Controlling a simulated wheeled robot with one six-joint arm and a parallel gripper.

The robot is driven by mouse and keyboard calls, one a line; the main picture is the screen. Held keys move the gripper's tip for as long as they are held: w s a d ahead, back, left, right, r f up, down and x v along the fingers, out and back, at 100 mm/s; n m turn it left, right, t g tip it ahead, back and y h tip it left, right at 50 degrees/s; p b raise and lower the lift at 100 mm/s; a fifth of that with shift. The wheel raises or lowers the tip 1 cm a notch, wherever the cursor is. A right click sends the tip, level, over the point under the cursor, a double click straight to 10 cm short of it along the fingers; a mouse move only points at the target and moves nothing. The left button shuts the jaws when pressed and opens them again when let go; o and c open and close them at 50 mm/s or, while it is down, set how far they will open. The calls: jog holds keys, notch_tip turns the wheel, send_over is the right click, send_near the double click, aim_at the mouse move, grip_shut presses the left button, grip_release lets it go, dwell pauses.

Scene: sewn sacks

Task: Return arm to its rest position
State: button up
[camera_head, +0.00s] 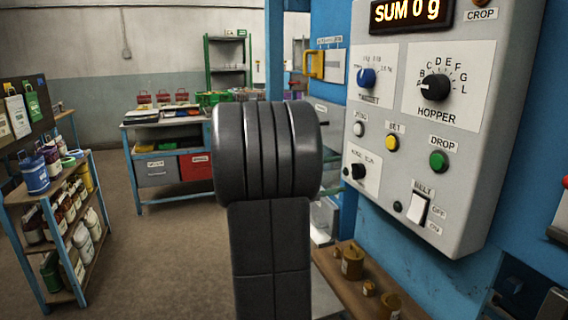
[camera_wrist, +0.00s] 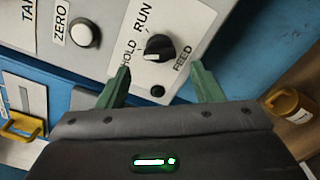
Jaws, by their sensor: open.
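My gripper (camera_wrist: 162,88) shows in the wrist view with its two green fingers spread apart and nothing between them. The control panel (camera_wrist: 115,40) is in front of the fingers. A black HOLD/RUN/FEED knob (camera_wrist: 159,47) shows between and beyond the fingertips. I cannot tell the exact gap between the fingers and the panel. In the head view my dark arm (camera_head: 265,150) rises in the middle of the picture and hides my gripper. The grey panel (camera_head: 400,185) stands to its right, with its display reading SUM 0 g.
A wooden shelf with brass-coloured weights (camera_head: 352,262) lies below the panel. A yellow handle (camera_head: 315,65) sticks out from the blue frame. A workbench (camera_head: 160,125) stands behind the arm, and a shelf with bottles (camera_head: 65,215) stands at left. Open floor lies between them.

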jog(key=v, duration=0.9)
jog(key=w+d+m+p, duration=0.1)
jog(key=w+d+m, duration=0.3)
jog(key=d+m, duration=0.7)
jog(key=shift+d+r+m, duration=0.25)
jog(key=shift+d+m, duration=0.1)
jog(key=shift+m, duration=0.25)
dwell(0.6)
